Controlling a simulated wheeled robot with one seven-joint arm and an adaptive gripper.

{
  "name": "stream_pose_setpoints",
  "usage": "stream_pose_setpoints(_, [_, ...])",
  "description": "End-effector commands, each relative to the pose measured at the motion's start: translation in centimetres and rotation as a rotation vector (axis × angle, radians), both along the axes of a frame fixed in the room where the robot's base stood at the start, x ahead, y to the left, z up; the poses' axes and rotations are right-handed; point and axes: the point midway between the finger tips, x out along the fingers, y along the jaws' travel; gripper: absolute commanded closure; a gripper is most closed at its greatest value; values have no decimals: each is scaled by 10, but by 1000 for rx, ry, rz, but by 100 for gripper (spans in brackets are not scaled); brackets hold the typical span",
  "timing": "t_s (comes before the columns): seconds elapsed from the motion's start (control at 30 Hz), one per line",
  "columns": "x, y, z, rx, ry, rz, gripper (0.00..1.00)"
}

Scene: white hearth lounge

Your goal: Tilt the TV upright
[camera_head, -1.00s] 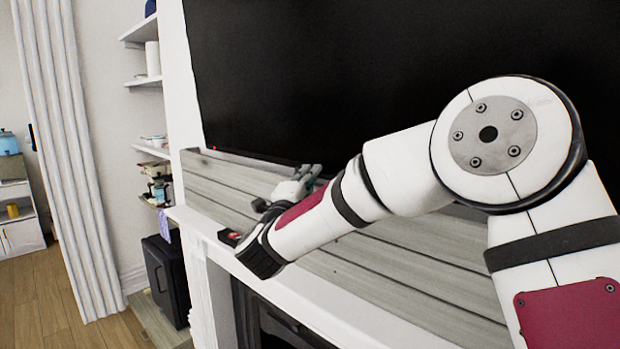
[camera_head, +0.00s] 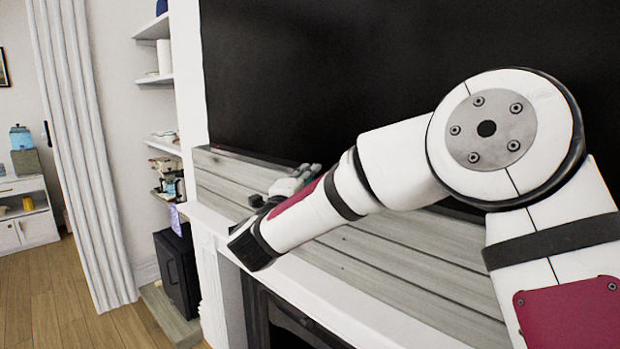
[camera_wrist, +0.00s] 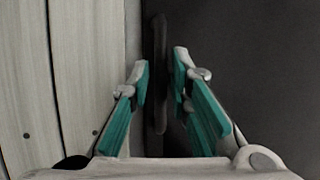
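The TV (camera_head: 330,70) is a large black screen against the white wall, filling the upper middle and right of the head view. My arm covers part of its lower edge. I cannot tell its exact tilt. My gripper (camera_head: 308,174) is at that lower edge, mostly hidden behind my forearm. In the wrist view my gripper (camera_wrist: 160,62) has its two teal-padded fingers apart. A thin dark edge, seemingly the TV's lower border (camera_wrist: 159,75), runs between them. A gap shows on the left side; contact with the right finger is unclear.
Grey wood planks (camera_head: 400,262) lie below the TV, above a white mantel (camera_head: 330,300) with a dark fireplace opening. Shelves (camera_head: 158,80) with small items and a black box (camera_head: 177,272) stand left. Open wooden floor (camera_head: 60,300) lies beyond.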

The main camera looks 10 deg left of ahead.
Motion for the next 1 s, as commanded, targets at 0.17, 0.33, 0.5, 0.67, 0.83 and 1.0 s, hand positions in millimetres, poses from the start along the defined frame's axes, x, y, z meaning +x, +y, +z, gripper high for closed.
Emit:
stream_pose_setpoints(0.17, [0,-1,0,0,-1,-2,82])
stream_pose_setpoints(0.33, [-13,4,-1,-1,-3,0,82])
stream_pose_setpoints(0.5, [-43,13,-7,-2,-1,3,82])
stream_pose_setpoints(0.67, [-75,20,-13,-2,-1,2,82])
stream_pose_setpoints(0.83, [-100,27,-18,-2,0,2,82])
stream_pose_setpoints(1.0, [-112,30,-21,0,0,0,82])
